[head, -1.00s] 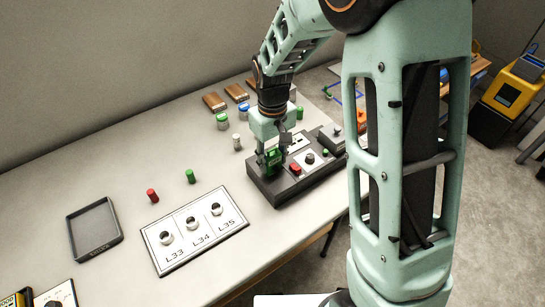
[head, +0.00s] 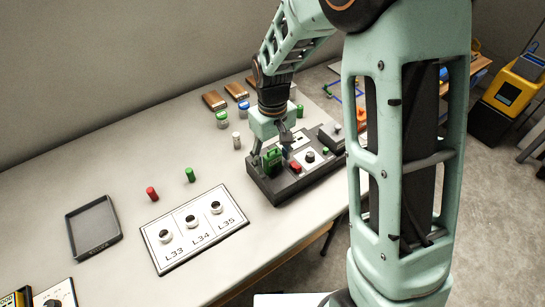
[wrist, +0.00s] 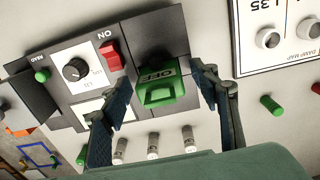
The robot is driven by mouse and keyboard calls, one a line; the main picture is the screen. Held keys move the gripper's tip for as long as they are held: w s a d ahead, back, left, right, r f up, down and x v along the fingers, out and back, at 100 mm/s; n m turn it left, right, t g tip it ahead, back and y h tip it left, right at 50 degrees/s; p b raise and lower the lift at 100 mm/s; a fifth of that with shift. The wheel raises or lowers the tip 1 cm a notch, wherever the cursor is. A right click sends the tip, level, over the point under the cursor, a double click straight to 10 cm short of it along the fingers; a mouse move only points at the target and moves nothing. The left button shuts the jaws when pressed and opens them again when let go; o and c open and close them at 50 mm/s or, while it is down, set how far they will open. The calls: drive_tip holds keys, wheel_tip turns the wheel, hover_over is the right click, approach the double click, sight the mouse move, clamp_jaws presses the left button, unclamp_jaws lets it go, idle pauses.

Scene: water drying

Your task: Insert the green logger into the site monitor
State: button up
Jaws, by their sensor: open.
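The green logger (wrist: 165,92) stands in the dark end section of the site monitor (head: 283,190); it also shows in the head view (head: 271,158). The monitor has a white panel with a dial, a red switch (wrist: 112,55) and a green button. My gripper (head: 276,148) is open above the logger. In the wrist view its two fingers (wrist: 158,95) are spread on either side of the logger, with gaps between. The logger's lower end is hidden in the monitor, so how deep it sits cannot be told.
The L33–L35 board (head: 203,228) lies left of the monitor, with an empty dark tray (head: 93,228) further left. Red (head: 152,193) and green (head: 190,175) cylinders stand behind the board. A white cylinder (head: 237,140) and jars (head: 222,119) stand behind the monitor.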

wheel_tip(320, 180, up, 12)
drive_tip(key=shift+r, duration=0.1)
idle(0.4)
idle(0.3)
